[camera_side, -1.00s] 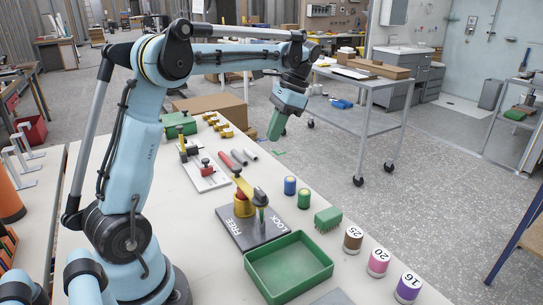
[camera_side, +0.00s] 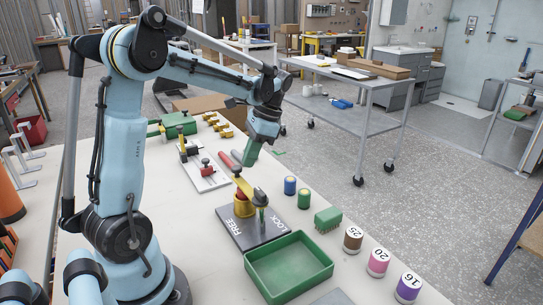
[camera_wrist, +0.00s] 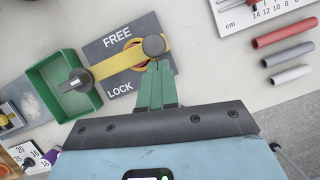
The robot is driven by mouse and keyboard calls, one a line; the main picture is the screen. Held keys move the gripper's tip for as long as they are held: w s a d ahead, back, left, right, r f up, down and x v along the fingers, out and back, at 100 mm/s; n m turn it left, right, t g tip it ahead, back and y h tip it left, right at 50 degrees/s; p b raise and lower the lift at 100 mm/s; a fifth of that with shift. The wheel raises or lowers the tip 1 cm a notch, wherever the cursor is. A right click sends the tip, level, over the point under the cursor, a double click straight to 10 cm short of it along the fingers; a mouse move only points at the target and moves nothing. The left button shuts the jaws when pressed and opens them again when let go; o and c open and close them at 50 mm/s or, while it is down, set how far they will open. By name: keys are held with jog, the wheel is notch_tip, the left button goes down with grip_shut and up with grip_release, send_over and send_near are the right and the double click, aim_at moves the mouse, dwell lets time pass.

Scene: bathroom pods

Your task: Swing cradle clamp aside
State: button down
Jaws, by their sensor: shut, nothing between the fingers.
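The cradle clamp's yellow arm (camera_side: 247,187) sits on a yellow post (camera_side: 243,208) on a dark plate (camera_side: 231,232) marked FREE and LOCK. In the wrist view the yellow arm (camera_wrist: 115,65) runs across the plate between the two words. A round dark knob (camera_wrist: 154,45) is at one end, and a dark end piece (camera_wrist: 75,82) appears over the green tray at the other. My gripper (camera_side: 248,160) has green fingers pointing down, above and behind the clamp. In the wrist view its shut, empty fingertips (camera_wrist: 160,66) appear just below the round knob. I cannot tell whether they touch.
The green tray (camera_side: 326,267) stands beside the plate. Blue and green cans (camera_side: 290,186), a green brush-like block (camera_side: 328,219) and numbered cylinders (camera_side: 378,261) line the right edge. Red and grey tubes (camera_wrist: 283,32) lie beyond the clamp.

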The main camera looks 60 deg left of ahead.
aim_at(235, 168)
jog(key=shift+s, duration=0.1)
jog(key=shift+s+a+n, duration=0.1)
jog(key=shift+s+n, duration=0.2)
jog(key=shift+n, duration=0.1)
jog(key=shift+s+a, duration=0.1)
jog(key=shift+s, duration=0.1)
jog(key=shift+s+a+n+h, duration=0.15)
jog(key=shift+s+n+h, duration=0.45)
jog(key=shift+s+n, duration=0.45)
jog(key=s+d+n+t+h, duration=0.3)
jog(key=s+d+n, duration=0.6)
jog(key=s+n, duration=0.3)
jog(key=shift+n+h, duration=0.6)
jog(key=shift+n, duration=1.25)
